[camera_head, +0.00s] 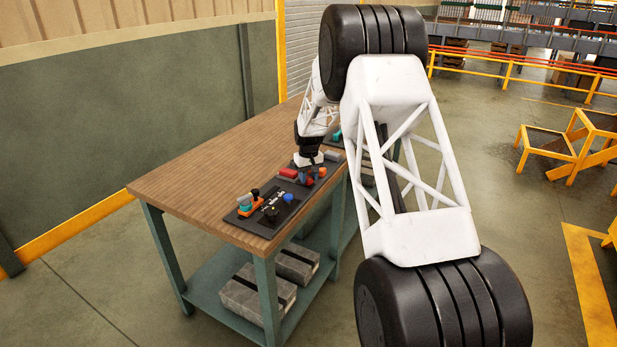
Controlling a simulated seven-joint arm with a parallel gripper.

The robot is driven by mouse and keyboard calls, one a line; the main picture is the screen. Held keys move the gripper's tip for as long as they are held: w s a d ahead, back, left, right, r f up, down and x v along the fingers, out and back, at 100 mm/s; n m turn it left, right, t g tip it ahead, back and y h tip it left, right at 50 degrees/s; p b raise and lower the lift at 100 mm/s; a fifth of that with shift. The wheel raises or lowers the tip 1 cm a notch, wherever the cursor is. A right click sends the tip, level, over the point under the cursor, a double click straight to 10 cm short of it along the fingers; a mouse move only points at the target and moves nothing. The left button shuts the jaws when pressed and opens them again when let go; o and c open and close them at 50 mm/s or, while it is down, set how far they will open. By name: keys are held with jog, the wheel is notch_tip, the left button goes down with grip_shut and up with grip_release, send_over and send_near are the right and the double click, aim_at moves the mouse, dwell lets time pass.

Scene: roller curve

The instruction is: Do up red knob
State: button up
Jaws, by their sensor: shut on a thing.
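The red knob (309,182) is a small round red piece on a dark control panel (268,224) along the front edge of the wooden workbench. My gripper (305,174) reaches down from the far side and is shut on the red knob. The fingers are small and dark here, so the exact grip and the knob's turn angle cannot be made out.
Beside the grip are a red cylinder (288,173) and an orange-red piece (322,171). Nearer are a blue knob (288,197), a black knob (271,214) and an orange block (250,207). The workbench (190,187) is bare at left.

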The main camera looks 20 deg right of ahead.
aim_at(308, 178)
jog(key=m, duration=0.7)
jog(key=shift+w+r, duration=0.15)
jog(key=shift+r, duration=0.1)
jog(key=m, duration=0.7)
jog(key=o, duration=0.7)
jog(key=shift+o, duration=1.1)
jog(key=shift+f, duration=0.15)
jog(key=shift+r, duration=3.95)
